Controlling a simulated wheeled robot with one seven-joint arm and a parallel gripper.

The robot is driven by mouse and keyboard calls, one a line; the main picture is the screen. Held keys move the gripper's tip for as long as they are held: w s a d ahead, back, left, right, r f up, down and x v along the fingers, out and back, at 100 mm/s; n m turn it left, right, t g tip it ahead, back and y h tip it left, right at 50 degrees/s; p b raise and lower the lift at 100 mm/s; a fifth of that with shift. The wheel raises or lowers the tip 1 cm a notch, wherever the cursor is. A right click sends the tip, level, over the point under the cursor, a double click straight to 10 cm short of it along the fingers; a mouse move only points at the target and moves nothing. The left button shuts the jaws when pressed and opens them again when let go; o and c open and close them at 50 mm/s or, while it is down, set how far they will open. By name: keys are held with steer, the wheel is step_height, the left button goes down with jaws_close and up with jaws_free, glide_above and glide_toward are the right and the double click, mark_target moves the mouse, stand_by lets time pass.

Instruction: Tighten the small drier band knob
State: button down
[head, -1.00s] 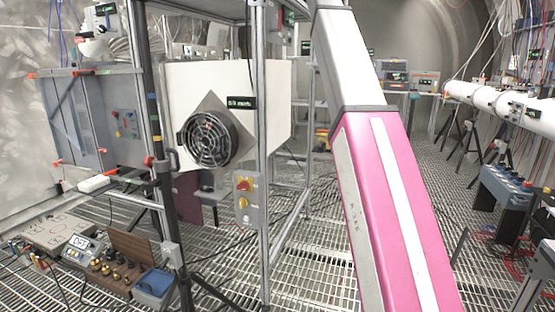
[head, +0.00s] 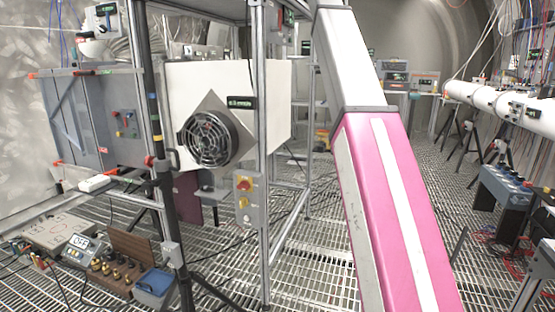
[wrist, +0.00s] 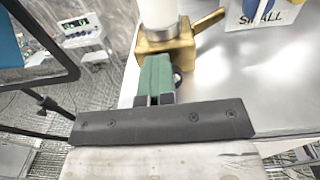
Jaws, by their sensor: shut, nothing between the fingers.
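In the wrist view, a brass block (wrist: 160,50) with a brass lever-like arm (wrist: 208,20) reaching up to the right sits at the top middle. A white cylinder (wrist: 158,12) rises from it. A panel marked "SMALL" (wrist: 262,16) is at the top right. My gripper (wrist: 154,62) shows as narrow green fingers, shut and empty, with their tips at or just in front of the brass block; I cannot tell whether they touch. A small round part (wrist: 177,77) is beside the fingers, partly hidden. I cannot tell which part is the knob. The head view does not show my gripper.
A shiny metal surface (wrist: 250,80) lies right of the fingers, its edge running under them. In the head view, a frame post (head: 262,150), a white box with a fan (head: 208,138) and a dark stand (head: 168,200) are left of my pink arm. The grated floor (head: 310,260) has cables.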

steer(key=shift+w+a+r, duration=0.1)
steer(key=shift+w+a, duration=0.05)
steer(key=shift+w, duration=0.45)
steer(key=shift+w+a+r, duration=0.1)
steer(key=shift+w, duration=0.55)
steer(key=shift+w+r, duration=0.1)
steer(key=shift+d+r, duration=0.1)
steer(key=shift+r, duration=0.15)
steer(key=shift+w+d, duration=0.1)
steer(key=shift+d, duration=0.15)
steer(key=shift+s+f+v, duration=0.1)
steer(key=shift+s+v, duration=0.05)
steer(key=shift+v, duration=0.8)
steer(key=shift+s+f+v, duration=0.1)
steer(key=shift+s+v, duration=0.1)
steer(key=shift+v, duration=0.75)
steer(key=shift+s+f+v, duration=0.1)
steer(key=shift+s+v, duration=0.05)
steer(key=shift+v, duration=0.75)
steer(key=shift+a, duration=0.15)
steer(key=shift+s, duration=0.15)
